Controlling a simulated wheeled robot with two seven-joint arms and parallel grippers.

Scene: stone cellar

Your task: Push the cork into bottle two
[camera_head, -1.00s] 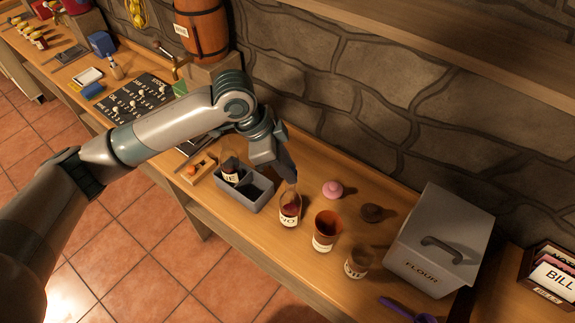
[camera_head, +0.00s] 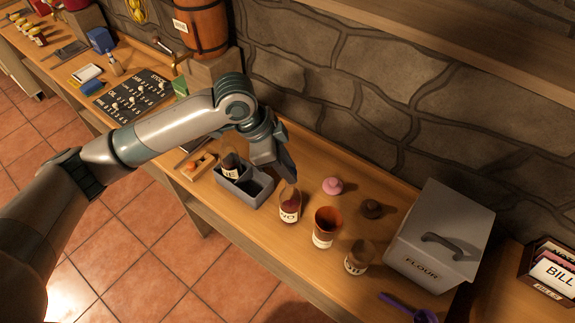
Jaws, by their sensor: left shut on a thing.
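Bottle two (camera_head: 289,208), a clear bottle with dark red contents and a white label that is partly readable, stands upright on the bench. My left gripper (camera_head: 290,178) points down at its top and is shut. The cork itself is hidden by the fingers, so I cannot see how it sits at the bottle's mouth. Another labelled bottle (camera_head: 232,166), its label ending in "NE", stands in a compartment of the grey crate (camera_head: 245,200) just left of bottle two. My right gripper is not in view.
An orange-brown cup (camera_head: 326,224) and a labelled glass (camera_head: 358,258) stand right of bottle two. A pink knob-like thing (camera_head: 332,186) and a dark one (camera_head: 371,208) lie behind. A grey flour bin (camera_head: 440,240) stands at the right. A small wooden tray (camera_head: 199,166) lies left.

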